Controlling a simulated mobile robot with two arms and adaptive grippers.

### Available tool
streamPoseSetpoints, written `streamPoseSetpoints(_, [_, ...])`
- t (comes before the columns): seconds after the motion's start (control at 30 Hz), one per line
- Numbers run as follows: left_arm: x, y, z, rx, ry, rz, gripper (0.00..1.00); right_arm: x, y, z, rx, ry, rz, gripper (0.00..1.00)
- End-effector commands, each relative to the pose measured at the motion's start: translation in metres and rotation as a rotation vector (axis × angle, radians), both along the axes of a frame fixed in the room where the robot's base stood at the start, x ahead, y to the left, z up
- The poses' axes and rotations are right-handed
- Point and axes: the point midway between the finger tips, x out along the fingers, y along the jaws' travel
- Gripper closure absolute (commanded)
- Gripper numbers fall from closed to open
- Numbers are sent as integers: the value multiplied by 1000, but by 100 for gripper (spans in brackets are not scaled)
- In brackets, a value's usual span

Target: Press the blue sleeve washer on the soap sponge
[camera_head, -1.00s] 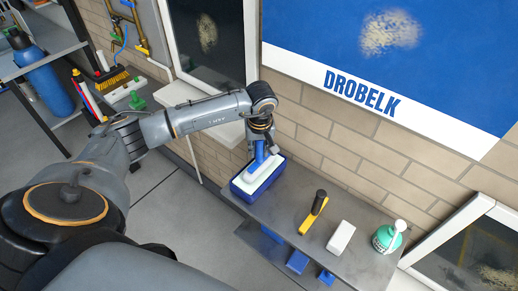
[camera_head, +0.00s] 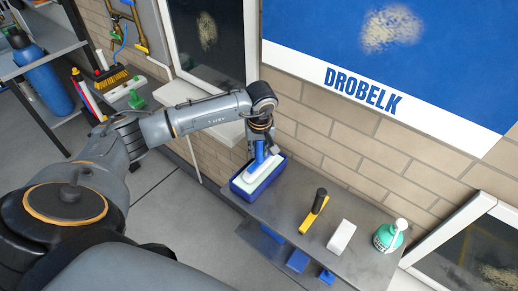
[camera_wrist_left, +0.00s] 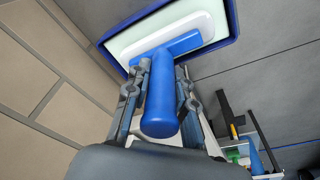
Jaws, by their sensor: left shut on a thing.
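The blue sleeve washer (camera_head: 259,154) has a blue T-shaped handle and a white pad. In the left wrist view its handle (camera_wrist_left: 160,98) runs between the fingers. My left gripper (camera_head: 262,143) is shut on this handle and points down over the tub. The soap sponge (camera_head: 250,186) is a pale, greenish-white slab inside a blue tub (camera_head: 240,192); it also shows in the left wrist view (camera_wrist_left: 128,42). The washer's white pad lies over part of the sponge, within the tub's outline. I cannot tell whether they touch. My right gripper is out of view.
The tub stands at the left end of a narrow grey shelf (camera_head: 285,200) against the brick wall. To its right are a yellow-and-black scraper (camera_head: 313,212), a white block (camera_head: 341,237) and a green bottle (camera_head: 387,238). Window frames flank the wall.

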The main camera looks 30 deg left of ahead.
Motion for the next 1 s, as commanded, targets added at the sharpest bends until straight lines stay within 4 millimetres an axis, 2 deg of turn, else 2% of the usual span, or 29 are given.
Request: streamPoseSetpoints(1.0, [-1,0,-2,0,2,-1,100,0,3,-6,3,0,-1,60])
